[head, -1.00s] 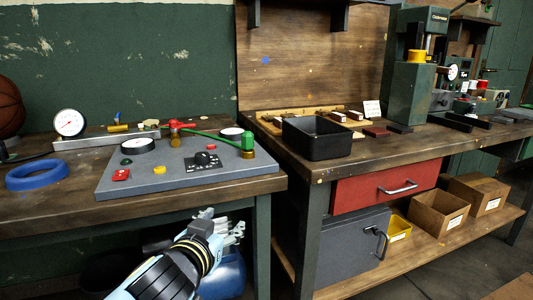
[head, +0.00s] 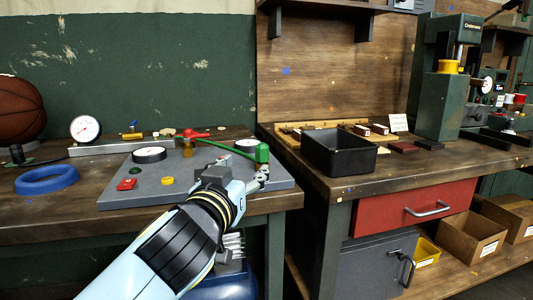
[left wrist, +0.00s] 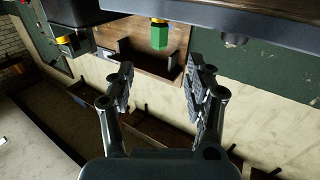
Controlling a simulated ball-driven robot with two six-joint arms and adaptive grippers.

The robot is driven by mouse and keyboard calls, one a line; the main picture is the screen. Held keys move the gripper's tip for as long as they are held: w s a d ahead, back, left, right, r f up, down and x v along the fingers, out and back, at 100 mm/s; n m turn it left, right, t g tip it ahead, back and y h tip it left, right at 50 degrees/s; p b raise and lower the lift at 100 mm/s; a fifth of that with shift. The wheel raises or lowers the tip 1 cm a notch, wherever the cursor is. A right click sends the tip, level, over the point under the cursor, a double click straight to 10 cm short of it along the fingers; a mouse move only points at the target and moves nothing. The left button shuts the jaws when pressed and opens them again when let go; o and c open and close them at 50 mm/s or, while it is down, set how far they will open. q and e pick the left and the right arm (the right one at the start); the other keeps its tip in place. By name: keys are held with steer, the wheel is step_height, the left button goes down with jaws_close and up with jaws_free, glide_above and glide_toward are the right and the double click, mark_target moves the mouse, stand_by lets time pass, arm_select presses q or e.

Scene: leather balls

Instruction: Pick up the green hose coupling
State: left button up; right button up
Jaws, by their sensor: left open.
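The green hose coupling (head: 262,153) stands at the right part of the grey panel (head: 120,196), at the end of a thin green hose (head: 222,144). My left gripper (head: 260,178) is just in front of and below it at the panel's front edge. In the left wrist view the coupling (left wrist: 159,37) shows beyond the fingertips, roughly centred between them. The left gripper (left wrist: 160,78) is open with nothing between its fingers. My left arm hides part of the panel's front. The coupling's lower end is hidden in the head view. My right gripper is not in view.
A blue ring (head: 47,180) and a basketball (head: 18,110) are at left. A black bin (head: 340,152) stands on the right bench.

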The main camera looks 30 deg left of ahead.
mark_target(260, 152)
arm_select(q)
steer(key=shift+x, duration=1.15)
steer(key=x, duration=0.3)
steer(key=shift+w, duration=0.2)
steer(key=shift+w+a, duration=0.15)
steer(key=shift+w, duration=0.15)
steer(key=x, duration=0.4)
steer(key=shift+w+p, duration=0.3)
steer(key=shift+w, duration=0.1)
jaws_close()
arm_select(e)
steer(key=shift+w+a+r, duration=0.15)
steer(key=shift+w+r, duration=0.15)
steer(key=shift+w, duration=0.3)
